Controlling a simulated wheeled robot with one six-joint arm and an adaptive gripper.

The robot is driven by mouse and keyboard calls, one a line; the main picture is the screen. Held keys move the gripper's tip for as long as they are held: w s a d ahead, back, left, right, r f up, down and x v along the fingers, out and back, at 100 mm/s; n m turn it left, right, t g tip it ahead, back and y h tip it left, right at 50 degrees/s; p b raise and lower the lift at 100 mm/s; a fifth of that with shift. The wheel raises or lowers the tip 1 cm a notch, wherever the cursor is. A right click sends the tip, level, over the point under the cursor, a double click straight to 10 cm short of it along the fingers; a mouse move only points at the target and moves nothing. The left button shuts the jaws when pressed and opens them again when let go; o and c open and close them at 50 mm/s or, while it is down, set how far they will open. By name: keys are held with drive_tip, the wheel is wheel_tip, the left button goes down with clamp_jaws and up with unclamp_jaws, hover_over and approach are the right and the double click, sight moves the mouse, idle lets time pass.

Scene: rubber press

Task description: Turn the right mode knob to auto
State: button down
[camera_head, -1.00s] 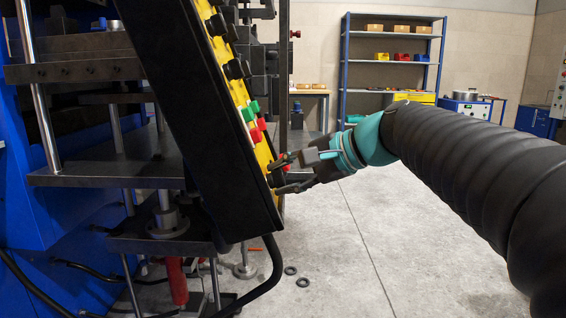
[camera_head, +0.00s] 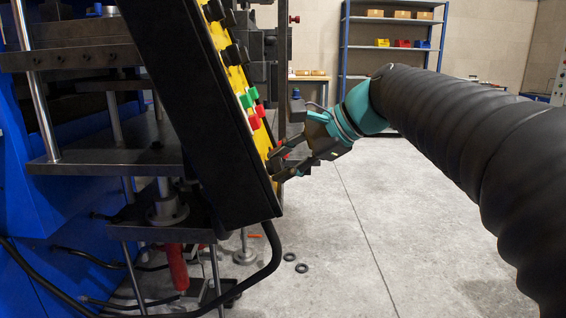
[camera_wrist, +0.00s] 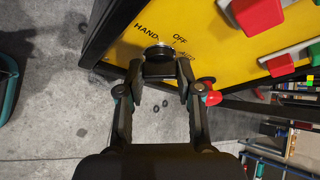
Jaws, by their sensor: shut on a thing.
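The yellow control panel (camera_wrist: 205,35) has a dark mode knob (camera_wrist: 158,55) near its lower edge, with the words HAND and OFF printed beside it. A third word is partly hidden behind my finger. My gripper (camera_wrist: 161,76) is shut on this knob, with one finger on each side of it. In the head view my gripper (camera_head: 277,166) is at the panel's lower end, tilted, and the knob there is mostly hidden by the fingers. The knob's exact pointing direction cannot be made out.
Green (camera_head: 249,98) and red (camera_head: 257,112) buttons sit on the panel above my gripper, with black knobs (camera_head: 236,53) higher up. The press (camera_head: 75,165) stands at the left. Small rings (camera_head: 301,268) lie on the floor. The floor at right is clear.

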drive_tip(key=c, duration=0.8)
unclamp_jaws()
drive_tip(key=shift+o, duration=0.2)
drive_tip(key=v, duration=1.2)
